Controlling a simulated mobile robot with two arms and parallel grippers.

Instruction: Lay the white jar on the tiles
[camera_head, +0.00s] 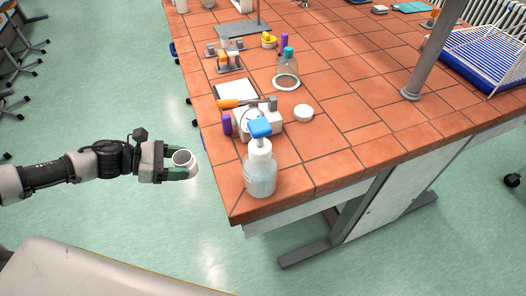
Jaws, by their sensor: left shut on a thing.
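The white jar (185,160) is a small round open-topped vessel. My left gripper (178,172) is shut on it, with its green fingers on either side of the jar. The gripper holds the jar over the floor, just left of the bench's near left edge. The tiles (330,125) are the orange-brown top of the bench. The jar is apart from them. My right gripper is not in view.
A spray-type bottle with a blue top (261,172) stands near the bench's front left corner. A grey post (432,60) rises at the right, near a blue rack (485,60). Tiles right of the bottle are clear.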

